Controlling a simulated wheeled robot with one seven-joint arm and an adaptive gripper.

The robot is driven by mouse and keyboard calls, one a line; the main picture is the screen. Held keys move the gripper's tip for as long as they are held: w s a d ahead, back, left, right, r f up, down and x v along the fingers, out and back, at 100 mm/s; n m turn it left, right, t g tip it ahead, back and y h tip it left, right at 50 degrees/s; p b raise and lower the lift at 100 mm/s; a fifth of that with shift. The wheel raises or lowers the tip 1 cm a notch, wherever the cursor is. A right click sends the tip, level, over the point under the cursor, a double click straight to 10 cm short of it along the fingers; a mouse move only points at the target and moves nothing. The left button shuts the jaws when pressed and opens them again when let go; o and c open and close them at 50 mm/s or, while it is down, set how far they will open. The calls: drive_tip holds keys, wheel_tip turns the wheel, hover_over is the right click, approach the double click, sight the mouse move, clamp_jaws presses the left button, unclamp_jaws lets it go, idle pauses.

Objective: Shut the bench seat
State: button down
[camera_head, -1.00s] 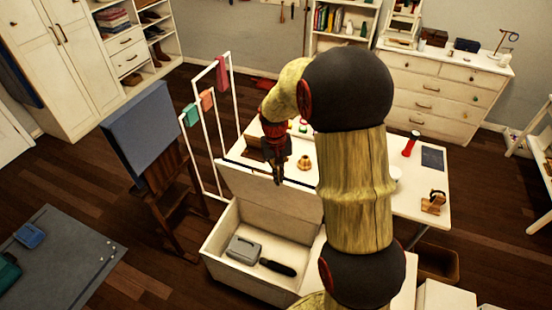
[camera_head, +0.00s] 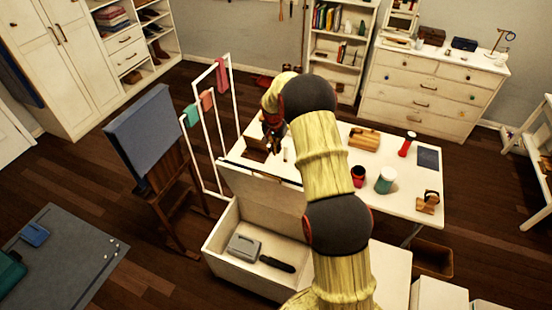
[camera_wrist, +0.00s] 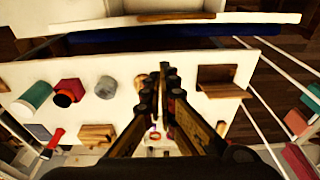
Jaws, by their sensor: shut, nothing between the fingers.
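The white bench (camera_head: 225,262) stands in the lower middle of the head view. Its seat lid (camera_head: 262,188) is raised, standing nearly upright at the back of the box. A grey case (camera_head: 243,247) and a dark brush-like item (camera_head: 277,264) lie inside the open box. My gripper (camera_head: 273,146) is over the table just behind the lid's top edge, pointing down. In the wrist view my gripper (camera_wrist: 165,75) has its fingers together and empty. A pale board with a brown patch (camera_wrist: 120,20), probably the lid, crosses the top of that view, apart from the fingertips.
The white table (camera_head: 330,165) behind the bench bears a red cup (camera_head: 358,176), a teal cup (camera_head: 385,180) and wooden items. A drying rack (camera_head: 213,150) and a wooden chair (camera_head: 172,190) stand left of the bench.

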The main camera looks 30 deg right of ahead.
drive_tip(key=f, duration=0.3)
drive_tip(key=a+f+p, duration=0.1)
drive_tip(key=f, duration=0.2)
drive_tip(key=s+f, duration=0.1)
drive_tip(key=f, duration=0.3)
drive_tip(key=shift+s+a+p, duration=0.1)
drive_tip(key=shift+a+p, duration=0.1)
drive_tip(key=shift+p, duration=0.1)
drive_tip(key=shift+s+a+f, duration=0.1)
drive_tip(key=shift+f, duration=0.15)
